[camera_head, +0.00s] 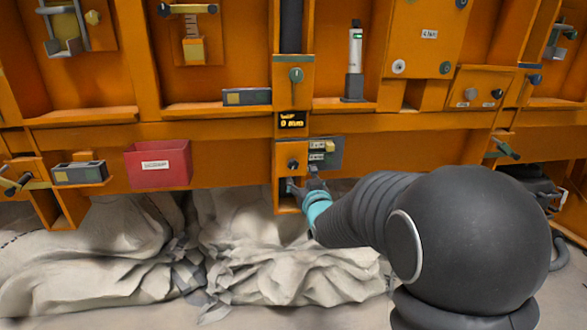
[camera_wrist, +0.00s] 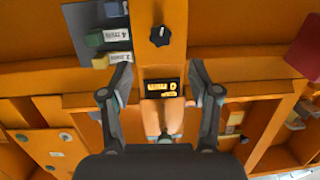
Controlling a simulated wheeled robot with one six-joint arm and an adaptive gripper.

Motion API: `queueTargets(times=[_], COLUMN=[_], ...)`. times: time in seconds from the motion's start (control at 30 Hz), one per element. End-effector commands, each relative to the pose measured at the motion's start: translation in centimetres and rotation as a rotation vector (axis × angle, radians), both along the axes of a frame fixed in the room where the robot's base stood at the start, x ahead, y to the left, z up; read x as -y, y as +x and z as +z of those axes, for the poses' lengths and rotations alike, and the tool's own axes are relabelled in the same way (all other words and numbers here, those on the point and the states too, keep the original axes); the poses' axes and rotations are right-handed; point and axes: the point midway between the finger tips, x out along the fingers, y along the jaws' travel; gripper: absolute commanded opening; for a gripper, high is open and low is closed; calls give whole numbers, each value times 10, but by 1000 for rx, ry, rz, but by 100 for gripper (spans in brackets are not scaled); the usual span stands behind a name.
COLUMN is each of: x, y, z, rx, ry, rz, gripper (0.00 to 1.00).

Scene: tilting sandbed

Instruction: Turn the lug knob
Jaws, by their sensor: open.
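A small dark knob (camera_head: 293,165) sits on the orange upright, below a black display (camera_head: 291,120). My gripper (camera_head: 306,188) is just below and slightly right of that knob in the head view. In the wrist view my gripper (camera_wrist: 160,68) has its two fingers spread, with nothing between them but the panel. The knob lies beyond the fingertips, apart from them. A green knob (camera_head: 296,75) is above the display.
A grey plate with labelled blocks (camera_head: 325,153) is right beside the knob. A red bin (camera_head: 158,163) hangs to the left. A grey-white device (camera_head: 355,65) stands on the upper ledge. Crumpled pale cloth (camera_head: 250,260) lies below the panel.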

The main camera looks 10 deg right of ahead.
Motion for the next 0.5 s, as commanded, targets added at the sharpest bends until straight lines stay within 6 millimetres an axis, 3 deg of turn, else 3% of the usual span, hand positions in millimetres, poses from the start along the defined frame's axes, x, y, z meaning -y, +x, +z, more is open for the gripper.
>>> queueTargets(times=[0.5], x=[-5], y=[90], z=[0], rx=[-1], ry=[0], rz=[0], gripper=[62])
